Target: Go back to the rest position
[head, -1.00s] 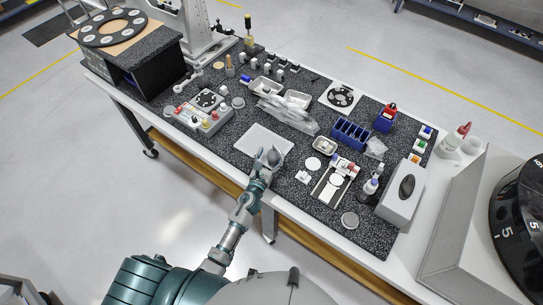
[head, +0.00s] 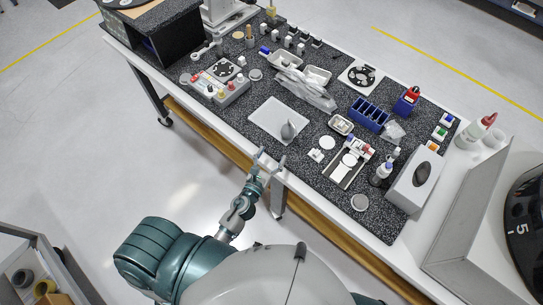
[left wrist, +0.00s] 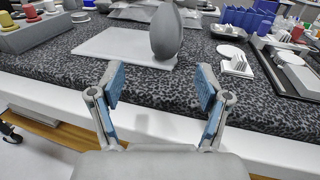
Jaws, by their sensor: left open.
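My left gripper (head: 269,160) is open and empty, just off the front edge of the workbench in the head view. In the left wrist view its two blue-padded fingers (left wrist: 160,86) are spread apart with nothing between them. A grey egg-shaped object (head: 288,131) stands upright on a pale flat tray (head: 268,116) beyond the fingers. The same object (left wrist: 167,32) and the tray (left wrist: 108,43) show ahead of the fingers in the left wrist view, apart from them. My right gripper is not in view.
The bench's dark speckled mat (head: 295,170) holds a control box (head: 221,82) to the left, a blue divided bin (head: 368,114), a slide holder (head: 348,164) and a tissue box (head: 414,181) to the right. The floor in front of the bench is clear near my arm.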

